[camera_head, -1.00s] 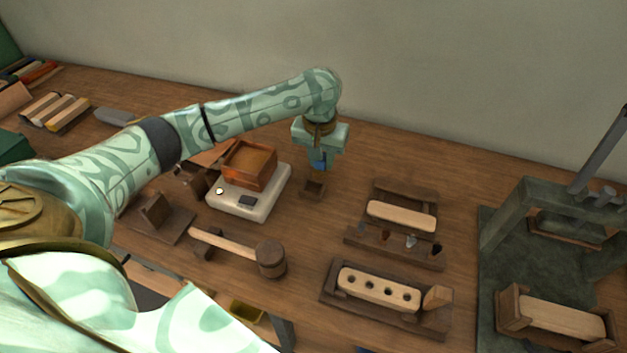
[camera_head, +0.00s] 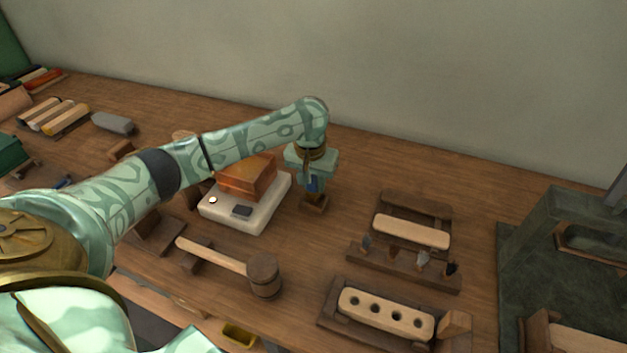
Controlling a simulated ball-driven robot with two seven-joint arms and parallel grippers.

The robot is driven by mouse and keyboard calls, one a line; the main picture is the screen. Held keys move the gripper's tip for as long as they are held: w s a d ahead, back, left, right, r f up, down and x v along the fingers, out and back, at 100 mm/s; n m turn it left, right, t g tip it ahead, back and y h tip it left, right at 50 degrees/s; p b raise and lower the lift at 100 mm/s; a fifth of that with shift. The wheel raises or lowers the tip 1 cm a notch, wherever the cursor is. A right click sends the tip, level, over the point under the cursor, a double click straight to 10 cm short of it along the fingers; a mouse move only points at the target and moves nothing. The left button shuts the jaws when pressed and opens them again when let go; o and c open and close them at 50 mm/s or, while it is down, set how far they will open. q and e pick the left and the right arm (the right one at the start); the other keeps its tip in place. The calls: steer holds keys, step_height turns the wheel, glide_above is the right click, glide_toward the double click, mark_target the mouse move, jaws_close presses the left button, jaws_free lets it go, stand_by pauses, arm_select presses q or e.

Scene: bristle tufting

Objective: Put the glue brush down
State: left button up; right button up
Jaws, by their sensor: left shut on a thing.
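My left gripper (camera_head: 312,184) is shut on the glue brush, pointing down at the middle of the bench. Only a small blue part of the glue brush (camera_head: 313,184) shows between the fingers; its lower end is hidden. A small dark wooden block (camera_head: 313,204) sits right below the gripper. I cannot tell whether the brush touches it or stands in it. My right gripper is not in view.
A white scale (camera_head: 262,211) with a wooden box (camera_head: 247,179) stands just left of the gripper. A mallet (camera_head: 263,273) lies in front. A rack with tools (camera_head: 404,262) and a drilled wood block (camera_head: 385,312) are at right. Bare bench lies behind.

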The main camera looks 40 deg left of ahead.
arm_select(q)
steer(key=o, duration=0.9)
steer(key=shift+f, duration=0.1)
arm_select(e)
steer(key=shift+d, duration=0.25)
arm_select(q)
steer(key=shift+r, duration=0.2)
steer(key=r+p, duration=0.2)
steer(key=r, duration=0.2)
steer(key=s+r+p, duration=0.1)
steer(key=r+p, duration=0.2)
steer(key=r, duration=0.1)
steer(key=r+p, duration=0.2)
steer(key=r, duration=0.2)
steer(key=shift+s+d, duration=0.2)
steer(key=shift+s, duration=0.05)
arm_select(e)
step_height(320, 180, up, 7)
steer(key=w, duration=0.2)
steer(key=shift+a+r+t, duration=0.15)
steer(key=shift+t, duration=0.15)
arm_select(q)
steer(key=shift+f, duration=0.1)
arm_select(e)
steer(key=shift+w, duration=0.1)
